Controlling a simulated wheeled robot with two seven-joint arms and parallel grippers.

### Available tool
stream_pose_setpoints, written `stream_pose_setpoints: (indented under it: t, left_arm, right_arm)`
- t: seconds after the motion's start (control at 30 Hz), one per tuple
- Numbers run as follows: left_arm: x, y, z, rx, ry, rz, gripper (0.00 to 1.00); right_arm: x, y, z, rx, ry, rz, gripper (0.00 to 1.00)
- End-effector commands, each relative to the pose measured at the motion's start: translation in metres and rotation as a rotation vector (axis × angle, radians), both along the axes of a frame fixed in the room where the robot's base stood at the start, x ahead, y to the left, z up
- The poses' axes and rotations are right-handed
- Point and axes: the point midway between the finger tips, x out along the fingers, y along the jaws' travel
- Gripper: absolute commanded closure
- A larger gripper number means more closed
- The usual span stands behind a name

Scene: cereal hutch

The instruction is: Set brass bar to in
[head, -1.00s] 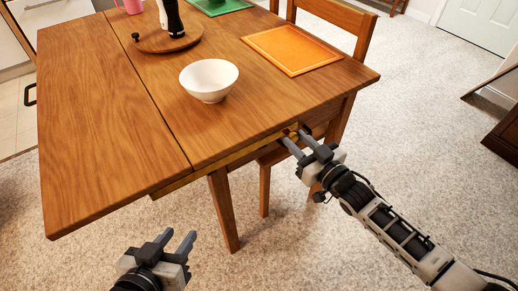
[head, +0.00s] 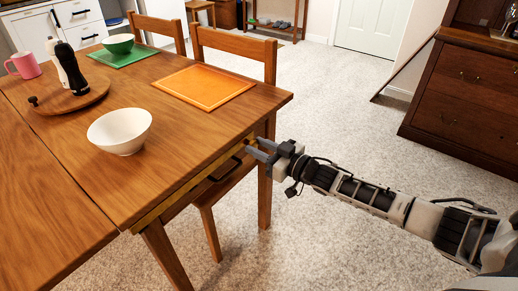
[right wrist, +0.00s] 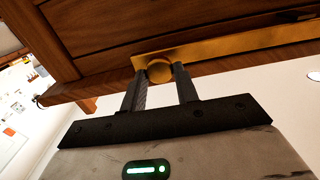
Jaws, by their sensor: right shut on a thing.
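The brass bar (head: 185,186) runs along the underside of the wooden table's (head: 180,100) near edge. Its left end shows close to the seam of the table leaf (head: 40,225). My right gripper (head: 249,147) is at the bar's right part, near the table's right corner. In the right wrist view, its two fingers are shut on the round brass knob (right wrist: 160,71) of the bar (right wrist: 225,47). My left gripper is not in view.
A dark handle (head: 225,170) shows below the edge. Carpet is open on the right, before a dark cabinet (head: 465,100).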

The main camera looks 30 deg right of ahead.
Motion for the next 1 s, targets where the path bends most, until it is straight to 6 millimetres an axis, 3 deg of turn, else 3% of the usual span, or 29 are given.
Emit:
stream_pose_setpoints:
  t: [0.03, 0.1, 0.37, 0.53, 1.0]
  left_arm:
    - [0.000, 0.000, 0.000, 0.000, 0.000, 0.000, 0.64]
    - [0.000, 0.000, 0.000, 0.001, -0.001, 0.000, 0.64]
    - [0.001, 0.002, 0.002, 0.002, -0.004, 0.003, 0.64]
    - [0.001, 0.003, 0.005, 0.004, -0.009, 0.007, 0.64]
    - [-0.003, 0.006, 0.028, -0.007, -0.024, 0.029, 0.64]
  right_arm:
    - [0.003, -0.008, 0.001, -0.007, 0.002, -0.016, 0.64]
    - [0.002, -0.007, 0.001, -0.007, 0.002, -0.015, 0.48]
    - [0.001, -0.004, 0.000, -0.005, 0.002, -0.010, 0.48]
    - [-0.010, -0.010, 0.000, -0.005, 0.004, -0.010, 0.48]
    - [-0.105, -0.058, 0.000, -0.007, 0.008, -0.011, 0.48]
